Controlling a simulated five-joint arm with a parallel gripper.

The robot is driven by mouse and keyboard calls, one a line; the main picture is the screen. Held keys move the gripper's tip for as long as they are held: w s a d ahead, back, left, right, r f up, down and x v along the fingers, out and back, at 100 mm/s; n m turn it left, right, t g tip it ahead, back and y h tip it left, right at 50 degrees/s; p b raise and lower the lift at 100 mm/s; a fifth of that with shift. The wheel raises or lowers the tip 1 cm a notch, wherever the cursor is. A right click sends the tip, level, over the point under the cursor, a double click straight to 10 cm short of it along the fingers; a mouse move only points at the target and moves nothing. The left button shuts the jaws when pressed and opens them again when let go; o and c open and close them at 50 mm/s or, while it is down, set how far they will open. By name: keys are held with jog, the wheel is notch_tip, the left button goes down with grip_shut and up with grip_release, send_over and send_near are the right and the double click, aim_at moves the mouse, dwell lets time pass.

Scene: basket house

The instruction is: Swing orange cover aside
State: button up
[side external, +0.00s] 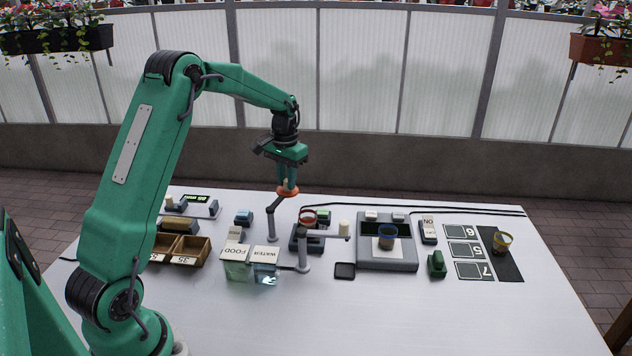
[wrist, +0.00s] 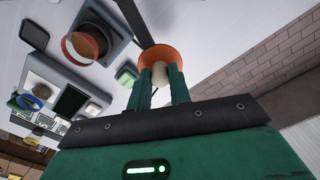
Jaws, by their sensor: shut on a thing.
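The orange cover (side external: 288,191) is a small round cap on a swing arm. The arm comes from a dark bent post (side external: 271,222). My gripper (side external: 287,181) points down over the cover. In the wrist view the fingers of my gripper (wrist: 160,82) are shut on the cover's pale knob (wrist: 159,72), with the orange cover (wrist: 177,54) just beyond the fingertips. A red-rimmed cup (side external: 307,213) stands on a dark base right of the post. In the wrist view this cup (wrist: 80,47) is uncovered and lies left of the orange cover.
A second grey post (side external: 304,255) with a pale-knobbed arm stands in front of the cup. FOOD and WATER boxes (side external: 250,262) are at left front. A grey device (side external: 387,258) holds a blue-rimmed cup (side external: 387,236). The white table's (side external: 380,325) front is clear.

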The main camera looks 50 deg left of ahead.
jog(key=shift+a, duration=0.15)
jog(key=shift+s+a, duration=0.85)
jog(key=shift+a, duration=0.15)
jog(key=o, duration=1.6)
jog(key=shift+c, duration=0.2)
jog(key=shift+r, duration=0.1)
notch_tip(320, 180, up, 7)
jog(key=shift+d, duration=0.1)
